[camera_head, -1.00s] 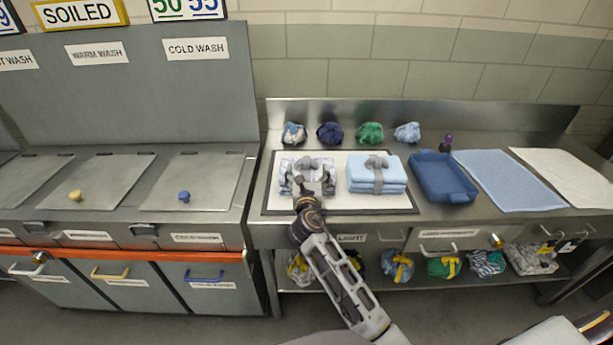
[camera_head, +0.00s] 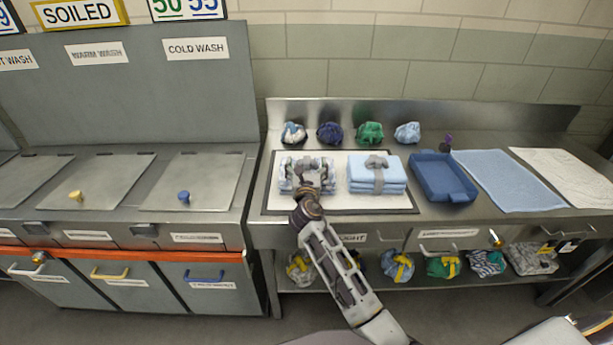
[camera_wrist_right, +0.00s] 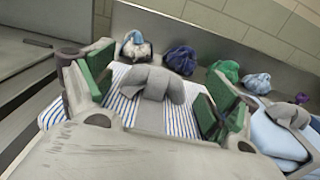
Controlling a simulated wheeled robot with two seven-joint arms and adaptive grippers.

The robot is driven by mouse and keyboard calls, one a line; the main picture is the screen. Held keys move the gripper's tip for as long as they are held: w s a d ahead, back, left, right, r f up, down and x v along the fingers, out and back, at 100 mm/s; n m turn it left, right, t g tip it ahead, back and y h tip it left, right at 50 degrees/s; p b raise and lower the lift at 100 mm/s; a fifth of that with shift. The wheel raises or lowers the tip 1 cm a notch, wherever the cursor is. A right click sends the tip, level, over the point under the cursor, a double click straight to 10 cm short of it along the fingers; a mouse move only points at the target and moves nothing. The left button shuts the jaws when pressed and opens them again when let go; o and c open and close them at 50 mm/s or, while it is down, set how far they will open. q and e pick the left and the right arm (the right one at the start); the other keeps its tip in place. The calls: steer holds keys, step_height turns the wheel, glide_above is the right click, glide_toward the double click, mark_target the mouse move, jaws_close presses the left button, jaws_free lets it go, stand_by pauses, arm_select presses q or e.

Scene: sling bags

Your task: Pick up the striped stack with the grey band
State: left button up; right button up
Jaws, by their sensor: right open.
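The striped stack (camera_head: 288,180) lies on the white mat on the steel counter, left of a blue stack (camera_head: 362,173). In the right wrist view the striped stack (camera_wrist_right: 187,124) is white with blue stripes, and its grey band (camera_wrist_right: 152,83) has a bunched knot on top. My right gripper (camera_head: 311,182) is at the front of the striped stack and hides part of it. In the right wrist view my right gripper (camera_wrist_right: 155,95) is open, with green-padded fingers at either side of the grey knot. I cannot tell whether the fingers touch the stack. My left gripper is not in view.
Several tied bundles (camera_head: 330,133) stand along the back of the counter. A dark blue tray (camera_head: 443,177) and flat blue (camera_head: 508,181) and white cloths lie to the right. Lidded bins (camera_head: 200,181) stand left. More bundles (camera_head: 397,265) lie on the shelf below.

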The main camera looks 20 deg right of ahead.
steer(key=shift+x, duration=1.2)
steer(key=shift+w, duration=0.3)
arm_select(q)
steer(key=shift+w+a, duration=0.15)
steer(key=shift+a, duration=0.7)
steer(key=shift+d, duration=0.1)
arm_select(e)
steer(key=shift+c, duration=0.5)
